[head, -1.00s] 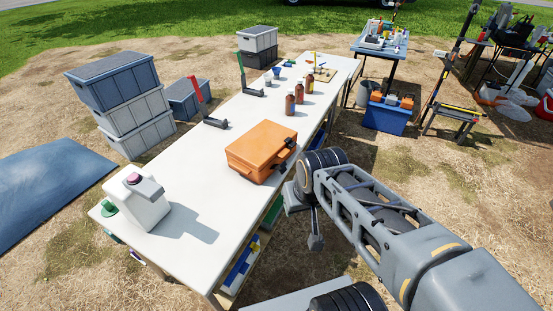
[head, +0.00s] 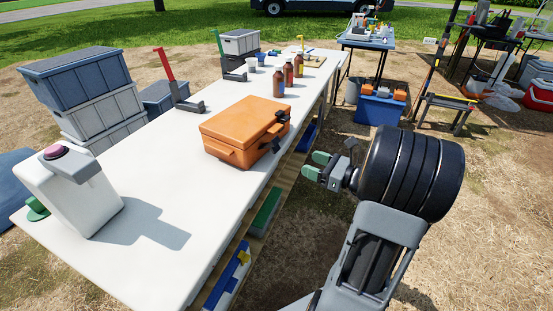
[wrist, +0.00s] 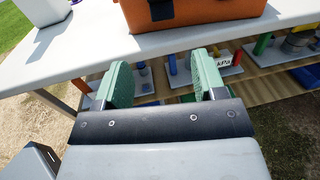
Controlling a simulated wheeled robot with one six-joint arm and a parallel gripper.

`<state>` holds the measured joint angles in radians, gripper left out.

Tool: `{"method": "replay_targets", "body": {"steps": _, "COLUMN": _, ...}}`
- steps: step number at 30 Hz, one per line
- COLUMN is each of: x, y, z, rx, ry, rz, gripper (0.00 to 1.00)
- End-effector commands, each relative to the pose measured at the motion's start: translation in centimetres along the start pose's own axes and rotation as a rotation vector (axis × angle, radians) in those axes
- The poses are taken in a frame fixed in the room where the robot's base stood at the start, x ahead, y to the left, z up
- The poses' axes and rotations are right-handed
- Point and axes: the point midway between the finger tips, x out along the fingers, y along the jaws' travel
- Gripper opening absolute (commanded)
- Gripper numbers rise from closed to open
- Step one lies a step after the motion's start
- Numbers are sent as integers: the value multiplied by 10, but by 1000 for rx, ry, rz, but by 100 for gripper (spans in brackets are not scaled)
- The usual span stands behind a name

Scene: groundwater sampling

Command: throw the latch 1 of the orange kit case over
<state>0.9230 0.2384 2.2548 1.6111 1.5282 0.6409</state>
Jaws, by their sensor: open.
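The orange kit case (head: 240,128) lies closed on the white table. Its dark latches (head: 277,127) are on the side facing my arm; which of them is latch 1, I cannot tell. My gripper (head: 317,166) is off the table's right edge, to the right of the case and apart from it. Its green finger pads are spread with nothing between them. In the wrist view the open gripper (wrist: 155,82) points at the table edge, with the lower front of the case (wrist: 205,14) and one dark latch (wrist: 161,9) at the top; the rest is cut off.
The white table (head: 160,190) carries a white jug (head: 66,190) at the near left and brown bottles (head: 278,82) behind the case. A lower shelf (wrist: 265,85) holds several items. Grey crates (head: 88,95) stand left of the table.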

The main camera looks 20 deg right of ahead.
Motion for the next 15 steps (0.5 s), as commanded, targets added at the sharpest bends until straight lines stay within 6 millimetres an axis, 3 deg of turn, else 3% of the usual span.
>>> {"method": "replay_targets", "body": {"steps": 15, "x": 89, "y": -3, "z": -2, "rx": 7, "ry": -11, "rz": -9, "gripper": 64}}
